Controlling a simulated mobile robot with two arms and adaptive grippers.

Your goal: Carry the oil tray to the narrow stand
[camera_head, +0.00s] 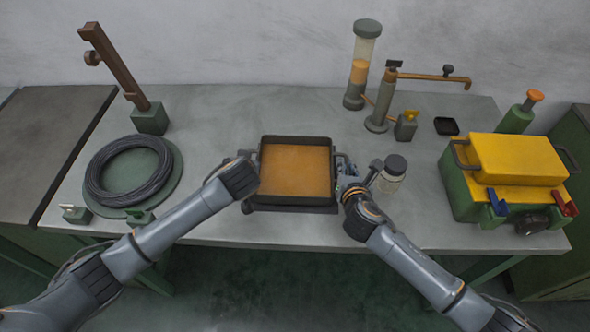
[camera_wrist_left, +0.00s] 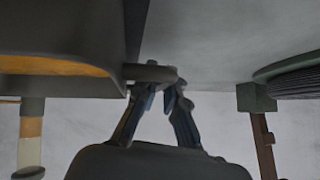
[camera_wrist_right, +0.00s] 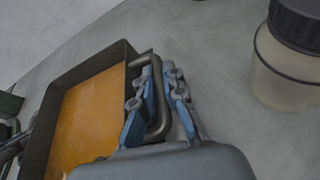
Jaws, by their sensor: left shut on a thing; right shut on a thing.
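The oil tray (camera_head: 295,141), a dark square pan with orange oil (camera_head: 295,170), is at the front middle of the grey table, its oil level. My left gripper (camera_wrist_left: 165,92) is shut on the tray's left handle (camera_wrist_left: 150,73); in the head view my own wrist mostly hides it. My right gripper (camera_head: 346,172) is shut on the right handle, and the bar of that handle (camera_wrist_right: 160,125) shows between its blue fingers in the right wrist view. I cannot tell whether the tray touches the table. I cannot make out which thing is the narrow stand.
A lidded jar (camera_head: 392,174) stands close right of my right gripper. A green box with a yellow top (camera_head: 515,160) is at the right. A coil of dark cable (camera_head: 128,170) lies at the left. A pump (camera_head: 380,105) and an oil cylinder (camera_head: 360,65) stand behind.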

